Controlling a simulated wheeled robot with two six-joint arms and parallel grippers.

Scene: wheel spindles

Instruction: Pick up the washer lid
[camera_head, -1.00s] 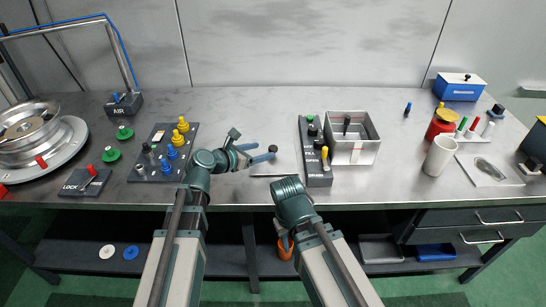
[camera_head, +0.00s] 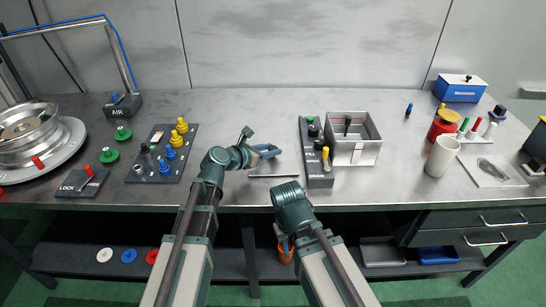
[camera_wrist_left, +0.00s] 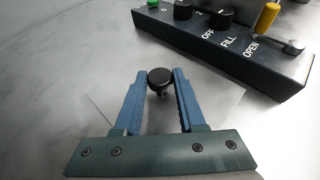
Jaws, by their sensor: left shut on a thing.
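The washer lid (camera_head: 273,176) is a thin grey plate, seen nearly edge-on at the front of the bench, left of the control panel. In the left wrist view its plate (camera_wrist_left: 215,103) lies beyond my fingers, with a round black knob (camera_wrist_left: 160,77) on it. My left gripper (camera_head: 268,152) is over the lid. In the left wrist view its blue fingers (camera_wrist_left: 160,92) stand on both sides of the knob and are shut on it. I cannot tell whether the lid touches the bench. My right arm is bent at the front; its fingers are not in view.
The control panel (camera_head: 316,165) with its knobs and yellow lever stands just right of the lid. Beyond it is an open metal box (camera_head: 368,153). A dark board (camera_head: 150,175) with yellow and blue pegs lies to the left. The bench behind my left gripper is clear.

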